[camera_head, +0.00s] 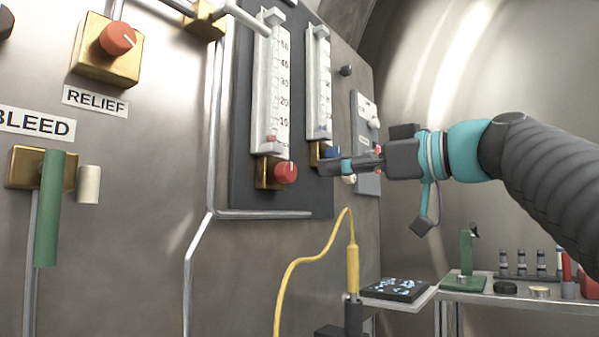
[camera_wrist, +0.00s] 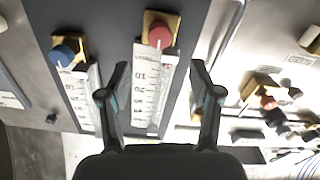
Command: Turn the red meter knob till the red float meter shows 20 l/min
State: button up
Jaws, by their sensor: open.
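The red meter knob (camera_head: 286,172) sits on a brass block at the foot of the red float meter (camera_head: 271,85), a clear upright tube with a scale. A small reddish float (camera_head: 271,138) shows low in the tube, below the 10 mark. My gripper (camera_head: 328,168) is open and empty, to the right of the red knob, in front of the blue knob's foot. In the wrist view the red knob (camera_wrist: 160,36) lies beyond my open fingertips (camera_wrist: 157,72), roughly centred between them. The fingers look apart from the knob.
A second float meter (camera_head: 319,80) with a blue knob (camera_head: 331,153) stands just right of the red one. A relief knob (camera_head: 117,38) and a green bleed handle (camera_head: 50,208) are at left. A yellow cable (camera_head: 300,259) hangs below. A bench (camera_head: 505,298) stands at right.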

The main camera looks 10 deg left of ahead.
aim_at(291, 171)
jog(key=p+x, duration=0.1)
jog(key=x, duration=0.9)
jog(key=shift+w+a, duration=0.1)
jog(key=shift+a, duration=0.05)
jog(key=c, duration=1.1)
jog(key=shift+c, duration=0.2)
jog(key=shift+m, duration=0.4)
jog(key=m+p, duration=0.1)
jog(key=m, duration=0.2)
jog(key=shift+r+m, duration=0.1)
jog(key=shift+m, duration=0.2)
jog(key=shift+m+p, duration=0.35)
jog(key=shift+m, duration=1.15)
